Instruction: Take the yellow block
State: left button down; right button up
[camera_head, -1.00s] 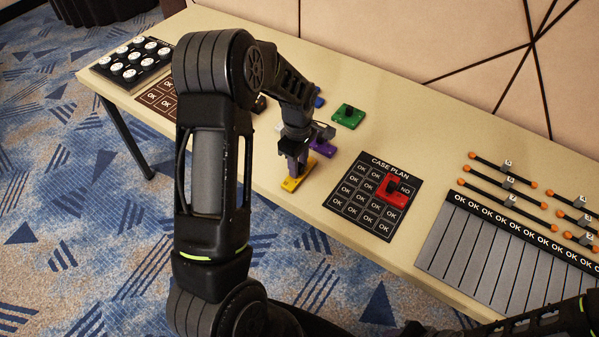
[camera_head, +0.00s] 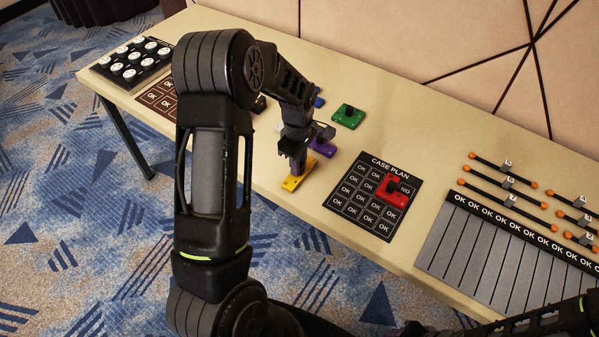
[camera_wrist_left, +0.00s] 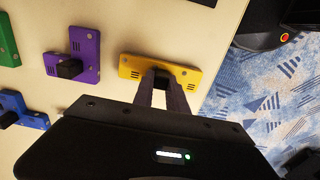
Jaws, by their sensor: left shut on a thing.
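The yellow block (camera_head: 296,181) is a flat plate lying on the table near its front edge, left of the case plan mat. In the left wrist view the yellow block (camera_wrist_left: 190,80) has a dark knob at its middle. My left gripper (camera_head: 298,170) is over the block, and its fingers (camera_wrist_left: 163,90) are shut on the knob. Whether the block is lifted off the table cannot be told. My right gripper is not in view; only part of my right arm shows at the bottom right.
A purple block (camera_head: 322,146) lies just behind the yellow one, with a green block (camera_head: 348,116) and a blue block (camera_head: 319,101) farther back. A red block (camera_head: 392,190) sits on the case plan mat (camera_head: 347,208). A slotted board (camera_head: 480,245) is at right.

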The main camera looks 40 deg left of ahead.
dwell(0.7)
pick_arm(q)
notch_tip(320, 180, up, 10)
jog(key=shift+b, duration=0.55)
dwell(0.4)
